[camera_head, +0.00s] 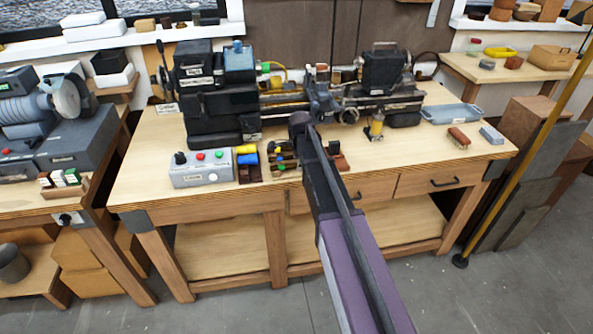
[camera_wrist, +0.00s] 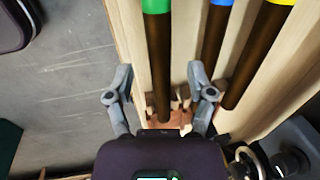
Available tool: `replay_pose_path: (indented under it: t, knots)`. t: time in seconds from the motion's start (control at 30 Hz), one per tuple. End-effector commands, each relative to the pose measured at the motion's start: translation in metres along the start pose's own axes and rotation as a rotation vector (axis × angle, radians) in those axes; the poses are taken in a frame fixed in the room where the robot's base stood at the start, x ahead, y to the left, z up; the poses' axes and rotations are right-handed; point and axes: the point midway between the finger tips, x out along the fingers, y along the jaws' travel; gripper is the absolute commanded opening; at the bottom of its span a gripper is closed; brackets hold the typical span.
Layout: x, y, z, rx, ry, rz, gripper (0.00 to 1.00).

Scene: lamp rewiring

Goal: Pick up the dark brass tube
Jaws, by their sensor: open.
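Three dark brown, brass-like tubes lie side by side in the wrist view: one with a green end band (camera_wrist: 160,60), one with a blue band (camera_wrist: 213,45) and one with a yellow band (camera_wrist: 255,60). All look similarly dark. My gripper (camera_wrist: 160,88) is open. Its two fingers stand on either side of the green-banded tube, with a gap on each side; whether they are down at its height I cannot tell. The right finger is close to the blue-banded tube. In the head view my arm hides most of the gripper, at the bench's front edge.
The workbench (camera_head: 150,185) carries a dark lathe (camera_head: 215,100), a grey control box (camera_head: 200,169) with buttons, a brush (camera_head: 458,137) and a blue-grey tray (camera_head: 450,113). The bench's right front is fairly clear. Bare floor (camera_wrist: 70,75) shows left in the wrist view.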

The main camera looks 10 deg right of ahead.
Motion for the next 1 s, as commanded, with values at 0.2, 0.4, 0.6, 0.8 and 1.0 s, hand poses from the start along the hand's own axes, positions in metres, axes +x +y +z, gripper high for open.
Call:
replay_pose_path:
  t: [0.2, 0.4, 0.6, 0.8, 1.0]
  knots:
    - [0.01, 0.0, 0.0004, 0.0, 0.0, 0.0, 0.69]
    - [0.0096, -0.0001, 0.0007, -0.001, 0.0, 0.0, 0.69]
    - [0.0095, -0.0001, 0.0009, -0.001, 0.0, 0.0, 0.69]
    - [0.0095, -0.0001, 0.0011, -0.001, 0.0, 0.0, 0.69]
    - [0.0096, -0.0001, 0.0013, -0.001, 0.0, 0.0, 0.13]
